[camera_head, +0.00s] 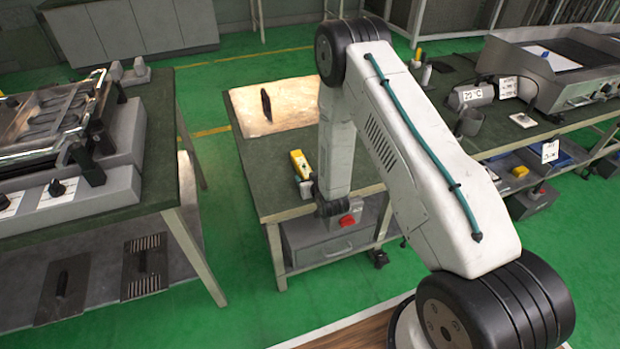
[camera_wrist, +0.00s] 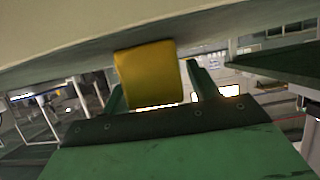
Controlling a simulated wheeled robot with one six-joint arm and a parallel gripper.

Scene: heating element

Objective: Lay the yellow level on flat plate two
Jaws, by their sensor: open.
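The yellow level (camera_head: 300,163) stands near the front left edge of the middle table (camera_head: 262,185), beside the lower end of my arm. In the wrist view the yellow block (camera_wrist: 147,75) shows between the two fingers of my gripper (camera_wrist: 155,92). The fingers are apart, with a gap at the right finger; contact on the left is unclear. In the head view my wrist hides most of the gripper. A shiny tan plate (camera_head: 290,108) with an upright black handle lies behind the level. No number is readable on it, so I cannot tell which plate is plate two.
That bench carries a metal heating unit (camera_head: 45,125). The right bench holds a grill (camera_head: 560,65) and a 22 °C display (camera_head: 472,96). Green table surface is clear between level and tan plate.

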